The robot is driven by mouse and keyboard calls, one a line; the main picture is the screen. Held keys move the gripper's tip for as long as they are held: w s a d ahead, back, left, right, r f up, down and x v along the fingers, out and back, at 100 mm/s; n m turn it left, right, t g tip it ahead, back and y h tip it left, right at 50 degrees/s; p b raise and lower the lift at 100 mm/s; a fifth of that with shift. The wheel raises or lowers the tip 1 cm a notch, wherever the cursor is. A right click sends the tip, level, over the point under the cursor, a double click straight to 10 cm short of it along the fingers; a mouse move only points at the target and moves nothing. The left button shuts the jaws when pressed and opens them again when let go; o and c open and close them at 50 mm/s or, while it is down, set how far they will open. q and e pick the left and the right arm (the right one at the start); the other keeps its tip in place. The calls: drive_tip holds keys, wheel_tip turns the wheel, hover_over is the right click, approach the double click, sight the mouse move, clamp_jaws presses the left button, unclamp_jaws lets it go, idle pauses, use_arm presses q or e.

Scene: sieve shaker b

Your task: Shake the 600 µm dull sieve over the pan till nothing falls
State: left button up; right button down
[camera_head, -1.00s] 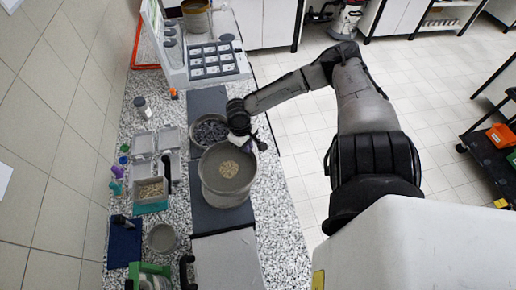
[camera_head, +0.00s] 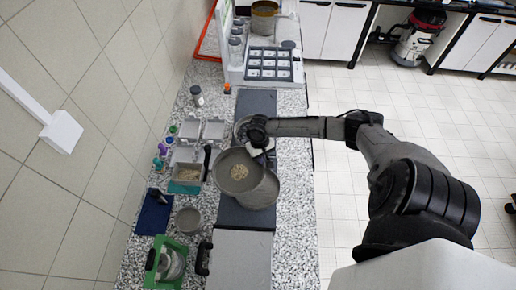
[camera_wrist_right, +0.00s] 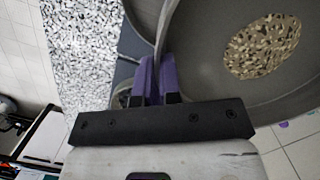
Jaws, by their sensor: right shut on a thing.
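A dull grey sieve (camera_head: 231,182) with a patch of pale grains on its mesh is in the grip of my right gripper (camera_head: 264,150). The purple fingertips (camera_wrist_right: 157,78) are closed on the sieve's rim in the right wrist view, where the grains on the mesh (camera_wrist_right: 225,95) also show. The sieve looks slightly tilted. A grey round vessel (camera_head: 263,193), apparently the pan, is below and to the right, partly hidden by the sieve. I cannot tell whether they touch or whether grains are falling. My left gripper is not in view.
A balance-like device (camera_head: 270,68) with a sectioned tray stands at the back. A grey box (camera_head: 240,260) is in front. Bench is clear at right.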

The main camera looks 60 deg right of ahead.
drive_tip(key=s+d+f+n, duration=0.2)
drive_tip(key=s+d+f, duration=0.1)
drive_tip(key=s, duration=0.2)
drive_tip(key=shift+d+f, duration=0.15)
drive_tip(key=shift+f, duration=0.1)
drive_tip(key=f+b, duration=0.2)
drive_tip(key=shift+w+b, duration=0.1)
drive_tip(key=shift+b, duration=0.25)
wheel_tip(320, 180, down, 3)
drive_tip(key=b, duration=0.3)
drive_tip(key=shift+r, duration=0.2)
